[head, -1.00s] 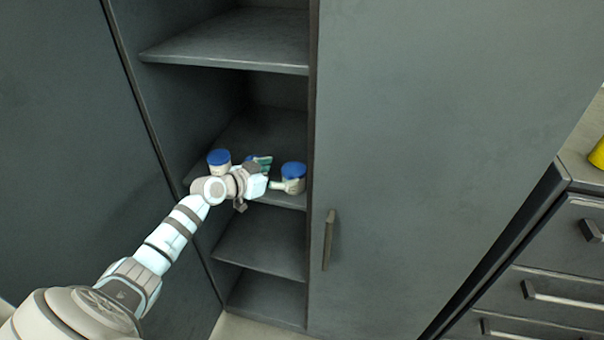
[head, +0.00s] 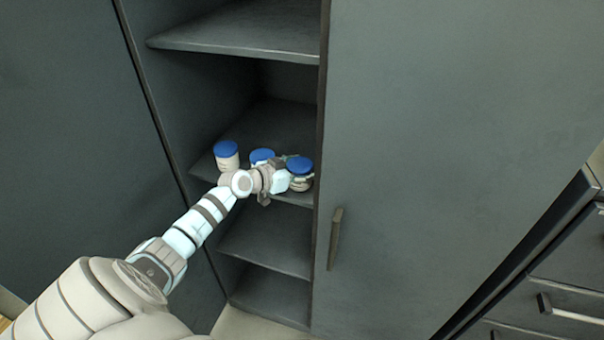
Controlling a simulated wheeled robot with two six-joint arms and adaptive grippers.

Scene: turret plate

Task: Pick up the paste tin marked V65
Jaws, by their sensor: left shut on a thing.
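Three tins with blue lids stand on the middle shelf of the open cabinet. One tin (head: 227,155) is at the left, one (head: 262,156) is in the middle and partly hidden behind my gripper, and one (head: 300,166) is at the right. My left gripper (head: 298,180) reaches in from the left and is shut on the right tin, with its fingers around the pale body below the lid. No marking can be read on any tin, so I cannot tell which is V65. My right gripper is not in view.
The shelf (head: 202,169) has an upper shelf (head: 240,36) above it and more shelves below. A closed cabinet door with a handle (head: 335,238) stands just right of the opening. Drawers (head: 560,300) are at the far right.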

